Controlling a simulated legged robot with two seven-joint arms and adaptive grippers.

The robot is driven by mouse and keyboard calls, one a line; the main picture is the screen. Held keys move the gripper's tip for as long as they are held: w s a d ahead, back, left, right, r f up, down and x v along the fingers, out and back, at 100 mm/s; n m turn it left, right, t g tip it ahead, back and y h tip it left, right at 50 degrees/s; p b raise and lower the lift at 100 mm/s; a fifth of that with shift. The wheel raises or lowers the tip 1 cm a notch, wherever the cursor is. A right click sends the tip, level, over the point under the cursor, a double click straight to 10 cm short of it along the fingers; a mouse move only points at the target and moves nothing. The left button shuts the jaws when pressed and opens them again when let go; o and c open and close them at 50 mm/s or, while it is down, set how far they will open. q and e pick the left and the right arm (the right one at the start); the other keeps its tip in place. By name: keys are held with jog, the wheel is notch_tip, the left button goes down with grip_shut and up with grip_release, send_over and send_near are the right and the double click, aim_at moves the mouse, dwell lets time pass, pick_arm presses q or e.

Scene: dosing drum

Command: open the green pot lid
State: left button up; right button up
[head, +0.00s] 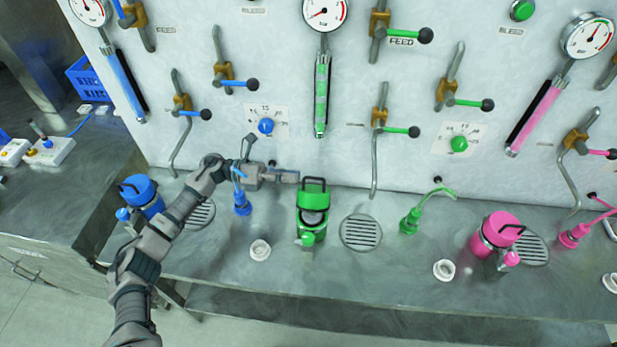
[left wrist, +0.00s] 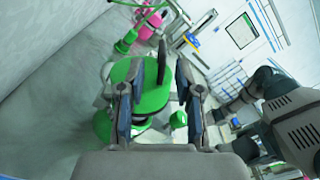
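The green pot (head: 321,226) stands on the steel bench, left of a round drain grate. Its green lid (head: 313,199) with a dark loop handle is at the pot's back; it looks tilted up, with a greyish round opening in front. My left gripper (head: 297,177) is just left of and behind the lid. In the left wrist view the fingers of my left gripper (left wrist: 160,95) are spread apart, with the green lid (left wrist: 135,92) and its dark handle beyond and between them. Contact with the lid cannot be told. My right gripper does not show.
A blue spout (head: 242,203) is close to my left wrist; a green spout (head: 409,222) stands right of the grate (head: 361,232). The wall panel carries valves behind.

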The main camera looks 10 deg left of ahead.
pick_arm(q)
jog(key=a, duration=0.4)
jog(key=shift+a, duration=0.2)
